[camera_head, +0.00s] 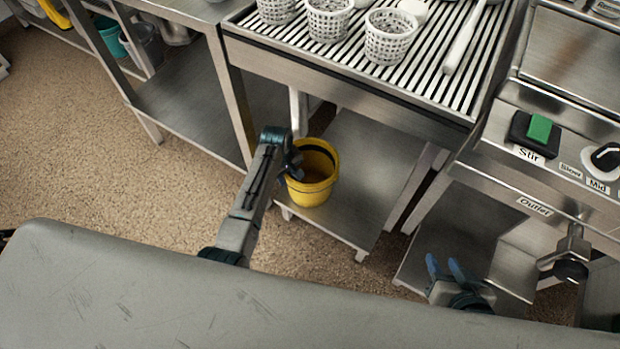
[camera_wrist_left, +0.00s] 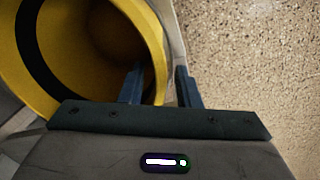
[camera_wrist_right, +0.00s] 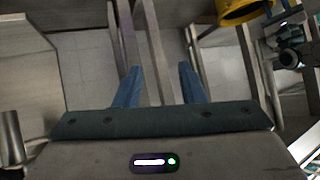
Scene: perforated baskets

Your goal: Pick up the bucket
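A yellow bucket (camera_head: 318,190) with a dark band inside stands upright on the lower metal shelf (camera_head: 358,165) under the slatted table. My left gripper (camera_head: 294,160) is at the left side of its rim. In the left wrist view, the bucket (camera_wrist_left: 150,45) fills the upper left. The fingers of my left gripper (camera_wrist_left: 160,88) are apart, one inside the bucket and one outside, with the rim between them. Whether they touch the wall is unclear. My right gripper (camera_head: 445,266) is open and empty at the lower right, away from the bucket; the right wrist view shows part of the bucket (camera_wrist_right: 240,10).
White perforated baskets (camera_head: 390,38) stand on the slatted table (camera_head: 460,92) above. A metal shelf unit (camera_head: 190,105) is at left, with a teal bucket (camera_head: 108,35) and a grey one (camera_head: 147,45). A machine with a green switch (camera_head: 539,129) is at right. Floor is open at left.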

